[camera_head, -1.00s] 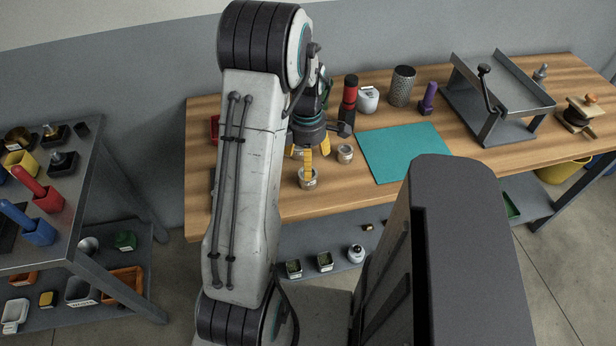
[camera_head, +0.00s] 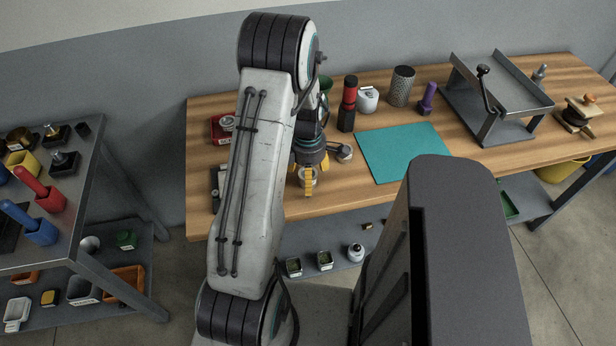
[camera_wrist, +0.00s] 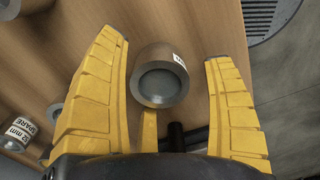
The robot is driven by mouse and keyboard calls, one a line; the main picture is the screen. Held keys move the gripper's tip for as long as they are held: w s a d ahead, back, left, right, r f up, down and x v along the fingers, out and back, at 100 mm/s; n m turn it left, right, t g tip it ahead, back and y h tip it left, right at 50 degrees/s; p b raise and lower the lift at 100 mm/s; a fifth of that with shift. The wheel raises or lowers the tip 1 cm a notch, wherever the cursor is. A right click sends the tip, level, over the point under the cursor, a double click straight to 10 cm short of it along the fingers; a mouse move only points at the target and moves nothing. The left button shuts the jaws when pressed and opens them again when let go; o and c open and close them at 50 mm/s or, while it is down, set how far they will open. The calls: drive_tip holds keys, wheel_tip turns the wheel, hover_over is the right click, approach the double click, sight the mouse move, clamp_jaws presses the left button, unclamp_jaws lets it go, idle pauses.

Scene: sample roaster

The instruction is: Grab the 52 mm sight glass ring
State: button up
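A short metal ring (camera_wrist: 152,84) stands between the yellow fingers of my gripper (camera_wrist: 167,50) in the wrist view. Gaps show between it and the two large fingers; a short third finger is close to its near edge. Its white label is turned away and I cannot read its size. In the head view the ring (camera_head: 308,176) stands near the bench's front edge, partly covered by a finger. My gripper is open around it. A second metal piece (camera_wrist: 18,134) at the left of the wrist view has a label ending in "2 mm SPARE", its first figure unclear.
Another small metal piece (camera_head: 344,152) stands right of my gripper in the head view. A teal mat (camera_head: 405,152) lies further right, with clear surface. A red and black cylinder (camera_head: 348,104) stands behind. My arm hides part of the bench's left side.

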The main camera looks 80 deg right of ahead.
drive_tip(key=c, duration=1.2)
drive_tip(key=shift+r, duration=0.1)
